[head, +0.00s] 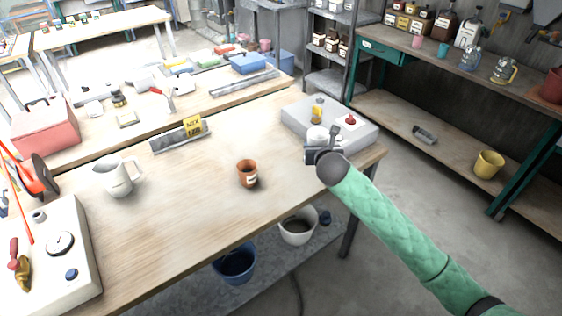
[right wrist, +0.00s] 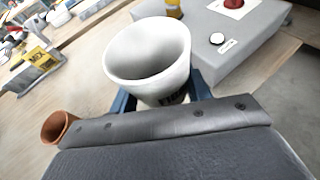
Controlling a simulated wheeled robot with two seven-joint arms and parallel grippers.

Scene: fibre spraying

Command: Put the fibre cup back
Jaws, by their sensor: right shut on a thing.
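A white cup (head: 317,135) with dark lettering is held in my right gripper (head: 317,153), by the grey box (head: 364,135) at the table's right end. In the right wrist view the white cup (right wrist: 147,55) stands open-mouthed between the blue fingers (right wrist: 160,98), which are shut on it. Its inside looks pale and empty. The cup's base is hidden, so I cannot tell whether it touches anything. A brown cup (head: 247,174) with a pale label stands upright at mid-table, clear of the gripper. My left gripper is not in view.
The grey box bears an amber bottle (head: 317,110) and a red knob (head: 351,119). A white jug (head: 117,177) and a white control box (head: 62,252) stand at the left. A yellow sign (head: 193,126) sits behind. The table's middle is mostly clear.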

